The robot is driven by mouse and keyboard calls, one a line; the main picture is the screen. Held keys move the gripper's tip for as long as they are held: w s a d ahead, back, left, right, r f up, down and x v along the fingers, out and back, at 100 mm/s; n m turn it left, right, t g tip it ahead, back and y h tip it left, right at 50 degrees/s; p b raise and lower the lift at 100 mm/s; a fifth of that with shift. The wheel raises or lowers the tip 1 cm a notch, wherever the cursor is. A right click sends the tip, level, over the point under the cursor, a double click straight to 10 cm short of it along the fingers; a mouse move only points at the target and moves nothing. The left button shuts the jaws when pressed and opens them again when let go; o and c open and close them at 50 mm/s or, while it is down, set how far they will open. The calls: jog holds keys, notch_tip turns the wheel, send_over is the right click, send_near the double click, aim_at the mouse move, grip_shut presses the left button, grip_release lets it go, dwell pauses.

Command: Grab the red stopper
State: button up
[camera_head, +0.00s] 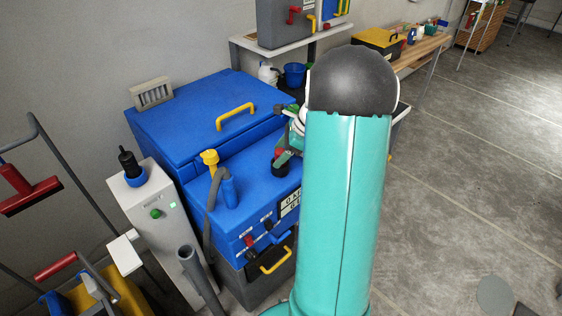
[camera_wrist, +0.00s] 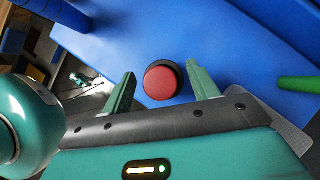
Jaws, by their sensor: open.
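The red stopper (camera_wrist: 160,83) shows in the wrist view as a round red cap on a dark base, on the blue surface. It lies between and just beyond the fingertips of my gripper (camera_wrist: 162,80), which is open and empty. In the head view the stopper (camera_head: 279,154) is a small red top on a dark body, on the blue machine (camera_head: 237,193). My gripper (camera_head: 284,160) shows there beside it, partly hidden behind my teal arm. I cannot tell whether a finger touches the stopper.
A yellow fitting (camera_head: 209,158) with a grey hose and a blue cylinder stand left of the stopper. A yellow handle (camera_head: 235,116) is on the lid behind. A grey box (camera_head: 150,205) with a green button stands at the left. Open floor (camera_head: 480,180) lies to the right.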

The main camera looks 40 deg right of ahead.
jog(key=shift+c, duration=0.2)
jog(key=c, duration=1.1)
jog(key=shift+r, duration=0.15)
